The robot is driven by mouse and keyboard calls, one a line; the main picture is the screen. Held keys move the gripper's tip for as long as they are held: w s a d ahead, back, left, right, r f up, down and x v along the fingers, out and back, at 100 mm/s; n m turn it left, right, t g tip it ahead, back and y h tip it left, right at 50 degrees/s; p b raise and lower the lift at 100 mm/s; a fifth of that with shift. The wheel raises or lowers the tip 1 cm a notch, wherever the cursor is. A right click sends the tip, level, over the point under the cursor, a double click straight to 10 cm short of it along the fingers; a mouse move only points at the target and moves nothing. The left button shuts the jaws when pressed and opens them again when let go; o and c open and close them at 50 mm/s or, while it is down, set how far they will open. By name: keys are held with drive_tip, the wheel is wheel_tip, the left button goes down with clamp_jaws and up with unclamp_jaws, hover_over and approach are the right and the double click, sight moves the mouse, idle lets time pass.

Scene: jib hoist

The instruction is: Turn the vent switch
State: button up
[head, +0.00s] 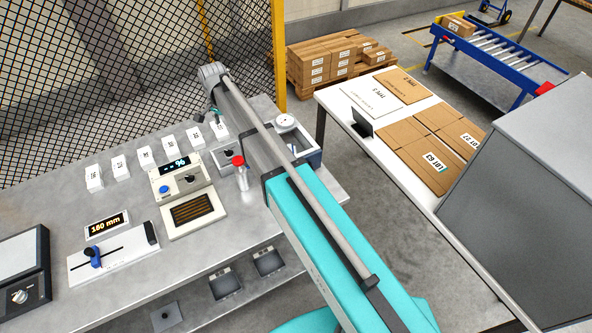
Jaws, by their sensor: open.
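No label that I can read names the vent switch. A cream control box (180,180) on the grey bench has a lit display reading 96, a blue button (164,189) and a small black knob (190,179). A cream panel with a dark slatted grille (193,210) lies in front of it. A second pale box (226,156) with a dark control stands to the right, partly behind my arm. My gripper (216,118) shows only as a small dark part beside my arm, above the back of the bench. It is open and appears apart from the boxes; its fingertips are hard to make out.
A red-topped bottle (240,172) stands close to my arm. Several white numbered blocks (145,158) line the bench's back. A slider panel (113,251), a 160 mm display (106,226) and a knobbed unit (20,297) are at left.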

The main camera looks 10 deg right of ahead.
drive_tip(key=s+d+f+n+b, duration=0.1)
drive_tip(key=s+d, duration=0.2)
drive_tip(key=s+d+f+n+b, duration=0.1)
drive_tip(key=s+d, duration=0.2)
drive_tip(key=d, duration=0.1)
drive_tip(key=s+d+f+n+b, duration=0.1)
drive_tip(key=s+d, duration=0.2)
drive_tip(key=shift+s+d+f, duration=0.15)
drive_tip(key=shift+s+d, duration=0.05)
drive_tip(key=shift+d, duration=0.1)
drive_tip(key=s+d+f+n+b, duration=0.3)
drive_tip(key=s+d+n, duration=0.1)
drive_tip(key=s+d, duration=0.5)
drive_tip(key=shift+s+f, duration=0.15)
drive_tip(key=shift+s, duration=1.2)
drive_tip(key=shift+n, duration=0.8)
drive_tip(key=s, duration=0.1)
drive_tip(key=s+d+b, duration=0.1)
drive_tip(key=s+d+f, duration=0.1)
drive_tip(key=s, duration=0.1)
drive_tip(key=shift+d, duration=0.15)
idle(0.5)
